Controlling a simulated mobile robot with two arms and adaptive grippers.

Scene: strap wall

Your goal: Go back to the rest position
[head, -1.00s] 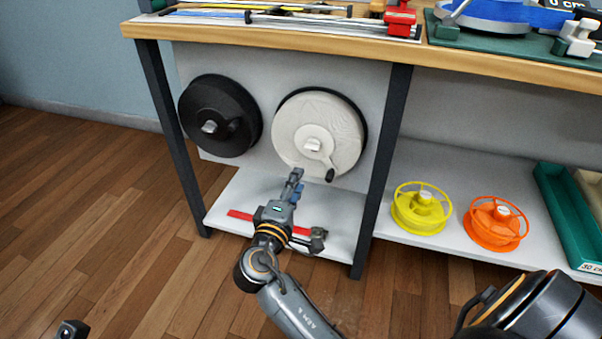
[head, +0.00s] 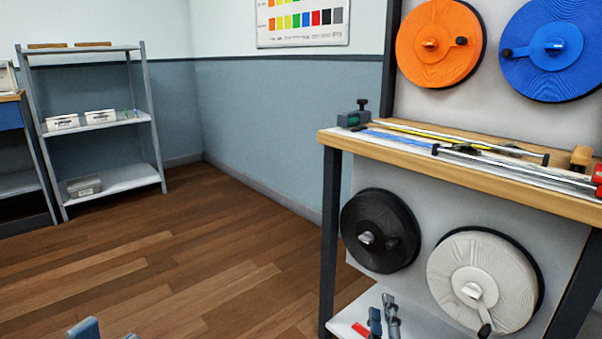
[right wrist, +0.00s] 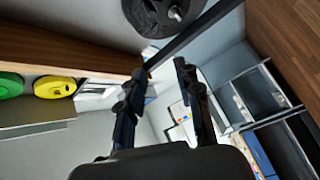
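My right gripper (head: 383,314) shows at the bottom of the head view, in front of the lower shelf and below the black and white reels. Its two fingers stand apart with nothing between them. The right wrist view also shows the two dark fingers (right wrist: 161,72) open and empty. Part of what looks like my left gripper (head: 88,329) peeks in at the bottom left edge of the head view, over the wooden floor. Most of it is cut off, so its opening is unclear.
The workbench (head: 470,180) stands at the right, with a black reel (head: 375,232) and a white reel (head: 470,275) below its top. Orange (head: 425,65) and blue (head: 545,75) reels hang above. A grey rack (head: 120,125) stands far left. The wooden floor (head: 200,265) between is clear.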

